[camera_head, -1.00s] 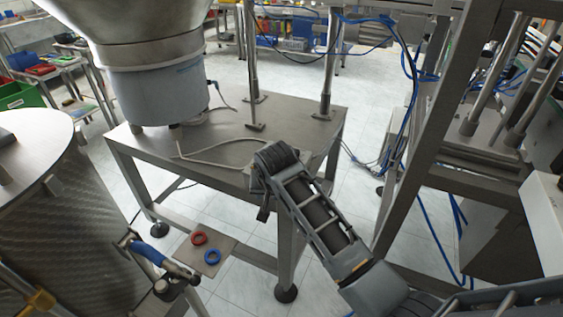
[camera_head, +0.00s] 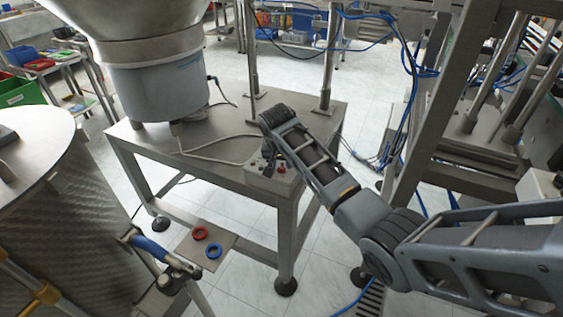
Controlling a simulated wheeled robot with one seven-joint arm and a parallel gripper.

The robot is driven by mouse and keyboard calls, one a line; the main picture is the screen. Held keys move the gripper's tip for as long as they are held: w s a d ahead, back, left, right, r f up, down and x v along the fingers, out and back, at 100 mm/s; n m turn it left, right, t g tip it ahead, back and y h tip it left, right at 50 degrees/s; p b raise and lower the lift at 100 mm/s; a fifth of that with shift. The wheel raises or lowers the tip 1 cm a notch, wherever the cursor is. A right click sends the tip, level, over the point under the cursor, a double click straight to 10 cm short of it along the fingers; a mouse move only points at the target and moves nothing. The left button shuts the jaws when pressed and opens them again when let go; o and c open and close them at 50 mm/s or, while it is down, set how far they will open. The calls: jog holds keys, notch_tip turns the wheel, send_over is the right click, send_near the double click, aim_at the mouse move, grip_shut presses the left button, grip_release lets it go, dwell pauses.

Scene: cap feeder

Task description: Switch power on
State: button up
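A small grey control box (camera_head: 268,182) sits at the front right corner of the steel table (camera_head: 215,150). Small dark and red controls show on its top, too small to tell apart or to read their position. A pale cable runs from the box across the table to the feeder. My arm reaches in from the right, and its end hangs just above the back of the box. My gripper (camera_head: 267,152) is small and dark there, mostly hidden by the wrist. I cannot tell whether it touches a control or whether its fingers are open.
A large feeder bowl on a grey drum (camera_head: 160,88) stands at the table's back left. Two steel posts rise behind the box. A metal frame with blue hoses (camera_head: 410,120) stands at the right. A plate with a red ring (camera_head: 200,233) and a blue ring (camera_head: 213,251) is lower front.

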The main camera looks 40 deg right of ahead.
jog(key=shift+d+f, duration=0.1)
jog(key=shift+f, duration=0.15)
grip_shut()
dwell(0.3)
